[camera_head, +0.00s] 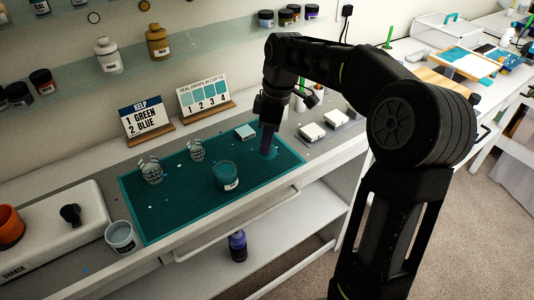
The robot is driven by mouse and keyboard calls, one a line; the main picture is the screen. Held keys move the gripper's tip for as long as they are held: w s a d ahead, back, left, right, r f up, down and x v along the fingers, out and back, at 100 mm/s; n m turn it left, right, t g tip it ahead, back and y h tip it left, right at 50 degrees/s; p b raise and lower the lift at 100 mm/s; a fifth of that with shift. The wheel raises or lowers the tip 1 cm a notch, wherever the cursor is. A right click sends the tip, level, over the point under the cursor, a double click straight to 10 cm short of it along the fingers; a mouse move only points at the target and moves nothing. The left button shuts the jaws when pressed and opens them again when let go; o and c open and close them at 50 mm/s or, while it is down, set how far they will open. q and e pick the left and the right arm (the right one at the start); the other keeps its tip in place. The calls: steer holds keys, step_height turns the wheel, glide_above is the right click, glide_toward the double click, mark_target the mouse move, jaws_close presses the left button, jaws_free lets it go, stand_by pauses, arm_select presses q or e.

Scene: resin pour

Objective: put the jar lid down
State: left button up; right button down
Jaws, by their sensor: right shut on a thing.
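My right gripper (267,142) is over the right part of the teal mat (188,216), pointing down and shut. At its fingertips is a small teal round thing (271,154), which looks like the jar lid; the fingers partly hide it. I cannot tell whether it touches the mat. A jar with teal contents (225,178) stands upright on the mat, to the left of the gripper, with no lid seen on it. My left gripper is not in view.
Two clear cups (151,172) (196,151) and a small teal-topped block (245,132) stand on the mat. Two white-topped blocks (312,131) (336,118) sit right of it. Sign cards (143,116) (204,98) stand behind. A grey cup (121,238) is at the front left. The mat's front right is clear.

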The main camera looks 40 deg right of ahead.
steer(key=shift+f, duration=0.3)
steer(key=shift+f, duration=1.9)
steer(key=shift+f, duration=0.1)
steer(key=shift+f, duration=0.15)
steer(key=c, duration=1.2)
jaws_free()
steer(key=shift+c, duration=0.2)
